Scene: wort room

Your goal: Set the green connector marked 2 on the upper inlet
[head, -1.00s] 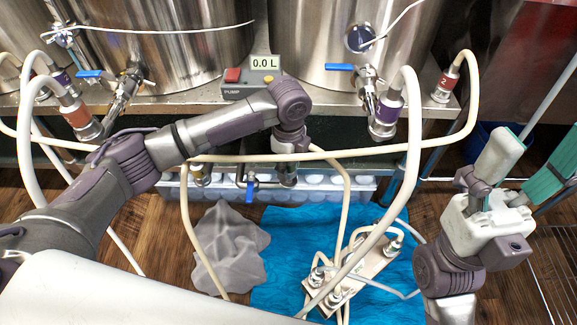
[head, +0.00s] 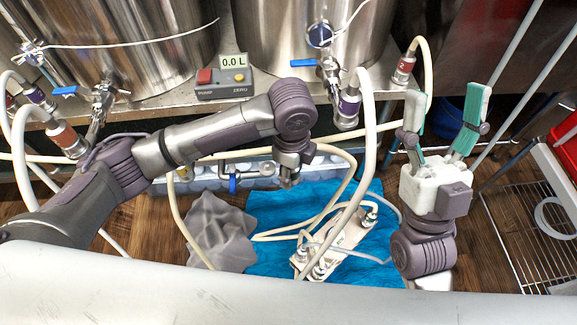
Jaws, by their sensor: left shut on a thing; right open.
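No green connector marked 2 can be made out. A red-collared connector marked 2 (head: 404,68) stands on the shelf at the upper right with a cream hose on it. The plate chiller (head: 345,238) with several hose ports lies on the blue cloth; I cannot tell which port is the upper inlet. My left gripper (head: 288,180) points down above the white tub's edge, left of the chiller. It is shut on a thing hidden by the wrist. My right gripper (head: 446,95) is open and empty, fingers up, right of the hoses, away from the chiller.
The pump box (head: 224,84) reads 0.0 L. A grey rag (head: 218,232) lies beside the blue cloth (head: 272,207). Cream hoses loop across the middle. A wire rack (head: 520,235) stands at right.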

